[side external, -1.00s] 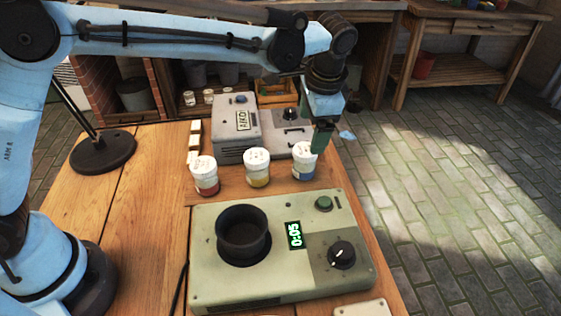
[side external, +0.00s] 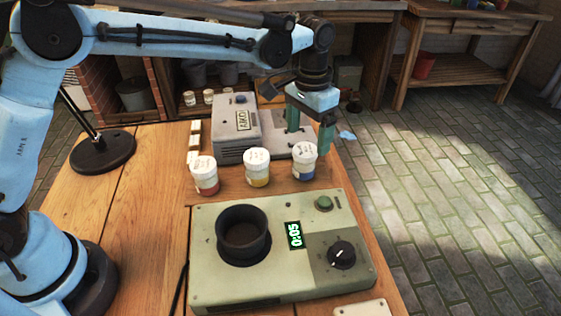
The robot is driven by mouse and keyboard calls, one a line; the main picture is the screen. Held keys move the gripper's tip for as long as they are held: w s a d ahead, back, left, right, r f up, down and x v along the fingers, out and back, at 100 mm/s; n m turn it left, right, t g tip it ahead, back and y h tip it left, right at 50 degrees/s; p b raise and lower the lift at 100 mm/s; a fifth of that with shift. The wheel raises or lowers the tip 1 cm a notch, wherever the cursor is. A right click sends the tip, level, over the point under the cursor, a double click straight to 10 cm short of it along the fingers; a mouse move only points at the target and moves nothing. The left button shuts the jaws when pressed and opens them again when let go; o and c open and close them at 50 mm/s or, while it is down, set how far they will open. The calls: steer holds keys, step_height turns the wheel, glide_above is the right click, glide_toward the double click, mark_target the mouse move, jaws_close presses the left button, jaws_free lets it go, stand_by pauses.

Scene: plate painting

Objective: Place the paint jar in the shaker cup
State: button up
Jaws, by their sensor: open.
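Three paint jars with white lids stand in a row on the wooden table: a red one (side external: 205,176) at left, a yellow one (side external: 257,168) in the middle and a blue one (side external: 304,162) at right. The dark shaker cup (side external: 242,237) sits in the top of the green-grey shaker machine (side external: 333,280) in front of them, and it looks empty. My gripper (side external: 309,145) is open, fingers pointing down, at the blue jar. One finger is to the right of the jar, the other shows behind it. I cannot tell whether either finger touches it.
A grey box machine (side external: 236,128) stands right behind the jars, close to my fingers. The shaker has a 0:05 display (side external: 294,235), a green button (side external: 324,203) and a black knob (side external: 342,255). The wooden table (side external: 138,225) is clear at left.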

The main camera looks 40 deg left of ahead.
mark_target(305, 149)
steer(key=shift+s+f, duration=0.2)
steer(key=shift+f, duration=1.05)
steer(key=shift+s+f, duration=0.15)
steer(key=shift+f, duration=1.1)
steer(key=c, duration=1.3)
steer(key=shift+r, duration=0.15)
